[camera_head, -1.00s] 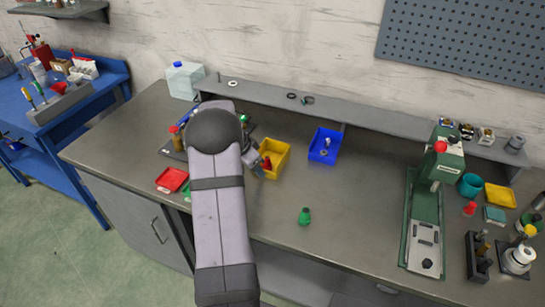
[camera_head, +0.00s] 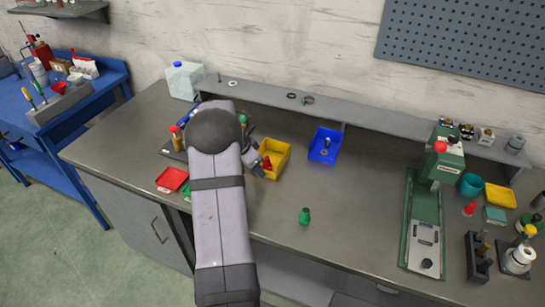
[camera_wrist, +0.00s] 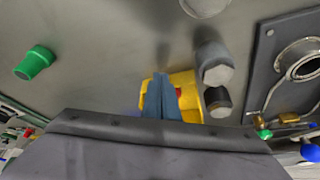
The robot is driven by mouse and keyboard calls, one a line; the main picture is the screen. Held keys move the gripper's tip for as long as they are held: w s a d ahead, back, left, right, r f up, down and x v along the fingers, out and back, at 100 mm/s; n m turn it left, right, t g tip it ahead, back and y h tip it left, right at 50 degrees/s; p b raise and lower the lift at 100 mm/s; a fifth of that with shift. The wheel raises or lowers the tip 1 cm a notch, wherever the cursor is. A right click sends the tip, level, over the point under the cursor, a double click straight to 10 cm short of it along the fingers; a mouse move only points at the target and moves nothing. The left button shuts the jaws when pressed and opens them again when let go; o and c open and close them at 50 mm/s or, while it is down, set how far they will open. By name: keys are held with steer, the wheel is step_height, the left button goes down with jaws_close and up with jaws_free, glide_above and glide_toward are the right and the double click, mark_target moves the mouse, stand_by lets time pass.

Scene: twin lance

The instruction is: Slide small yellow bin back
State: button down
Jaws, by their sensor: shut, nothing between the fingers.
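The small yellow bin (camera_head: 281,165) stands on the bench top, left of a blue bin. A red item (camera_head: 267,163) shows at its left side. My gripper (camera_head: 261,170) is at the bin's left side, partly hidden behind my arm in the head view. In the wrist view, the shut, empty fingers (camera_wrist: 162,78) overlap the yellow bin (camera_wrist: 187,82) and hide part of it. Whether the fingers touch the bin or only pass in front of it, I cannot tell.
The blue bin (camera_head: 325,146) is right of the yellow one, before the raised back shelf (camera_head: 380,117). A green cap-like piece (camera_head: 304,216) stands in front. A red tray (camera_head: 172,179) lies left of my arm. A green press (camera_head: 425,215) stands at right. The bench centre is mostly clear.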

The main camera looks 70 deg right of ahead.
mark_target(266, 166)
steer(key=shift+f+b, duration=1.05)
steer(key=shift+b, duration=0.2)
steer(key=shift+r, duration=0.3)
stand_by(0.5)
stand_by(0.4)
steer(key=shift+d, duration=1)
steer(key=shift+d, duration=0.1)
steer(key=shift+d+p, duration=0.35)
steer(key=shift+d, duration=0.5)
steer(key=shift+d, duration=0.15)
steer(key=shift+s+d, duration=0.1)
steer(key=shift+d, duration=0.75)
